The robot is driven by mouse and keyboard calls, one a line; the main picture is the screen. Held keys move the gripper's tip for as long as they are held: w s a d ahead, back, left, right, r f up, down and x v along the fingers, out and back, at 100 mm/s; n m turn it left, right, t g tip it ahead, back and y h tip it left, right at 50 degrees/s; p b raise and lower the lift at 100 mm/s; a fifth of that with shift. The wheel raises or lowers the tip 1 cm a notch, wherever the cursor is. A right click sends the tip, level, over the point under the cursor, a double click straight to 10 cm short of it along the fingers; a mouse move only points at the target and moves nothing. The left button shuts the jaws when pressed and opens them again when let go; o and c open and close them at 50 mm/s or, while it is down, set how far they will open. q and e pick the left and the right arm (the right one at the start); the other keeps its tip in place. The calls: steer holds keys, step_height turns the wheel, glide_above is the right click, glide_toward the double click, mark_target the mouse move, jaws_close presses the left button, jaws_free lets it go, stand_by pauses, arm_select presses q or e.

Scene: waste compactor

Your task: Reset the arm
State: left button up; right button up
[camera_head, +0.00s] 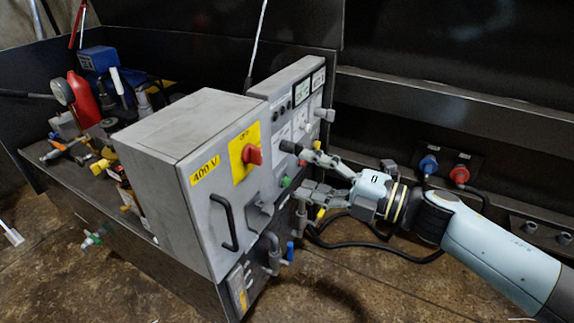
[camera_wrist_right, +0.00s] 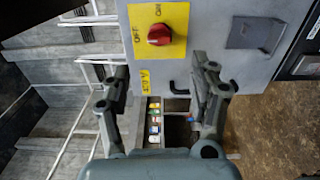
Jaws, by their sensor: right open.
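My right gripper (camera_head: 298,170) is open and empty in front of the grey electrical cabinet (camera_head: 205,225), beside its control panel. In the right wrist view, its two fingers (camera_wrist_right: 160,95) are spread wide with nothing between them. The red rotary switch (camera_head: 252,154) on its yellow plate sits left of the fingers in the head view. In the wrist view, the red switch (camera_wrist_right: 159,34) shows above and beyond the fingertips. Part of the panel is hidden behind the gripper. My left gripper is not in view.
A black door handle (camera_head: 224,222) juts from the cabinet front. Blue and red sockets (camera_head: 429,165) and black cables (camera_head: 385,245) lie behind my right arm. Tools and a red bottle (camera_head: 83,100) crowd the bench at left. The brown floor at lower right looks mostly clear.

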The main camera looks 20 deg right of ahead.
steer(key=shift+s+d, duration=0.4)
steer(key=shift+s, duration=0.1)
steer(key=s+d+f+m+g+h, duration=0.1)
steer(key=s+d+f+m+h, duration=0.15)
steer(key=s+f+m, duration=0.55)
steer(key=s+d+f+m+g+h, duration=0.2)
steer(key=s+f+m+h, duration=0.15)
steer(key=f, duration=0.95)
steer(key=s+d+f+m+g+h, duration=0.1)
steer(key=s+d+f+m+h, duration=0.1)
steer(key=s+f+m+h, duration=0.45)
steer(key=s+f+m+g, duration=0.2)
steer(key=s+f, duration=0.3)
steer(key=s, duration=0.4)
steer(key=s+f+m+g, duration=0.3)
steer(key=s+f+g, duration=0.1)
steer(key=s, duration=0.6)
steer(key=s+f+m+g, duration=0.2)
steer(key=s+f, duration=0.4)
steer(key=s, duration=0.3)
steer(key=shift+s+d+f+m+g, duration=0.3)
steer(key=shift+s+d+f+g, duration=0.1)
steer(key=shift+g, duration=0.5)
